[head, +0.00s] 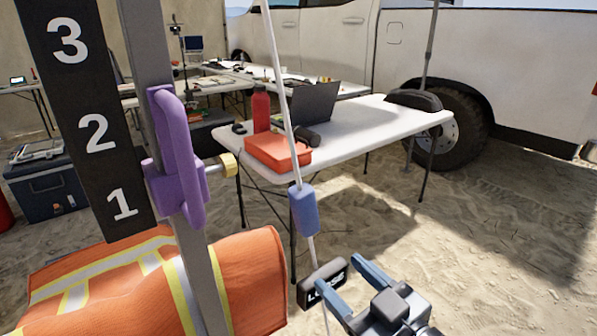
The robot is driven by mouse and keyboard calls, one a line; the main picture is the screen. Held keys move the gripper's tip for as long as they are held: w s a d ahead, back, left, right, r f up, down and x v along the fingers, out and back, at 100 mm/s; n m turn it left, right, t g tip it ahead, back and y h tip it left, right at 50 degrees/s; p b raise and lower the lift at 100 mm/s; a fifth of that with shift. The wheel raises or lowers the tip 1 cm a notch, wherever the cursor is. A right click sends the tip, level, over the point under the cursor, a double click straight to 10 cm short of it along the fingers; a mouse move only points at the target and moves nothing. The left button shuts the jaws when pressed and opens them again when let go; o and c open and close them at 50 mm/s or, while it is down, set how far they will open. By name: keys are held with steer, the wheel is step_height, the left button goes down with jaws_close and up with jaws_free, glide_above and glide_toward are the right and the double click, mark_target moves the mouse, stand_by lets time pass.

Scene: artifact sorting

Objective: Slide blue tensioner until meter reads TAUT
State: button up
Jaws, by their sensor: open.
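The blue tensioner (303,210) is a small block on a thin, pale, slanting line (290,120). A black meter (308,294) hangs lower on the line. Its white lettering is partly covered by a finger of my gripper; an L and "SE" show, so it seems to read LOOSE. My gripper (338,272) is at the bottom right of centre, below and to the right of the tensioner. Its two blue-grey fingers are apart with nothing held between them. The tensioner is clear of the fingers.
A grey post (205,270) with a purple handle (178,160) and a black number board (90,110) stands at left. An orange vest (255,280) hangs behind it. A white table (385,125) with a red box (277,152) stands behind the line. Sand at right is open.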

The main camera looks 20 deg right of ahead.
mark_target(298, 205)
steer(key=shift+n+y, duration=0.3)
steer(key=shift+y, duration=0.2)
steer(key=w+r, duration=0.1)
steer(key=r, duration=0.1)
steer(key=w+a+r+p, duration=0.1)
steer(key=r, duration=0.1)
steer(key=w+r+p, duration=0.1)
steer(key=r, duration=0.2)
steer(key=shift+w+a, duration=0.15)
steer(key=shift+w, duration=0.2)
steer(key=shift+w+a, duration=0.1)
steer(key=shift+w, duration=0.1)
steer(key=shift+p+x, duration=0.75)
steer(key=shift+x, duration=3.05)
steer(key=shift+c, duration=0.4)
jaws_close()
